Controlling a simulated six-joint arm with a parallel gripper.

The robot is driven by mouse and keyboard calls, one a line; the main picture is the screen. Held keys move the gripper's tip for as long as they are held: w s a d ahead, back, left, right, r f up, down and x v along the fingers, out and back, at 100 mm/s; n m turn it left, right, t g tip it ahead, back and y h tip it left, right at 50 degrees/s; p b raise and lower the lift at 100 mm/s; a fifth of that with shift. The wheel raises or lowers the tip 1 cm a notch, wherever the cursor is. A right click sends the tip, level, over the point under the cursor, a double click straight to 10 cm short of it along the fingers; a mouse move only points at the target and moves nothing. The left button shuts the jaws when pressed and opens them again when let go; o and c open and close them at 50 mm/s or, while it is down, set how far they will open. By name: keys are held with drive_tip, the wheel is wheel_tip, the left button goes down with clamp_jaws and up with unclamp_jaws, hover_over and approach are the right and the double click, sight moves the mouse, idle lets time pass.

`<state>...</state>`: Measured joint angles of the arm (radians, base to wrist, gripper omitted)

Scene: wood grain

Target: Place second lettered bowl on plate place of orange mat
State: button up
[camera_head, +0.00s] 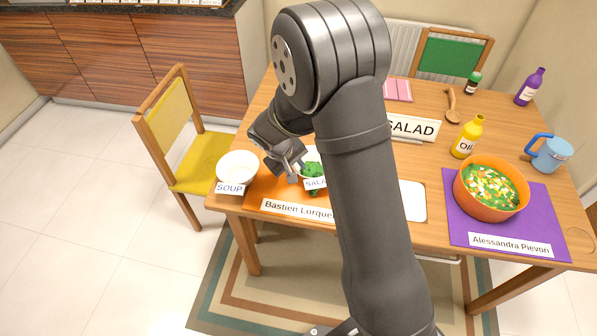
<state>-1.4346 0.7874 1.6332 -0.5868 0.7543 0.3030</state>
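A white bowl lettered SOUP (237,165) stands at the table's left front corner, by the left edge of the orange mat (262,192). A second white bowl lettered SALAD (315,183), with green leafy food in it, stands over the mat and is partly hidden behind my arm. My gripper (294,172) is at the left rim of the SALAD bowl, fingers pointing down. Whether its fingers are apart or closed on the rim cannot be made out. The plate place on the mat is hidden or not distinguishable. A card reading Bastien Lorquet (297,210) lies at the mat's front.
On the right, an orange bowl of vegetables (490,190) stands on a purple mat (462,232). A yellow oil bottle (467,138), blue jug (551,154), purple bottle (530,87) and SALAD sign (418,129) stand behind. A white board (412,200) lies right of my arm.

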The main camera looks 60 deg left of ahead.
drive_tip(key=v, duration=0.8)
drive_tip(key=shift+r, duration=0.35)
drive_tip(key=shift+s+f, duration=0.1)
drive_tip(key=x, duration=1.2)
drive_tip(key=shift+r, duration=1.65)
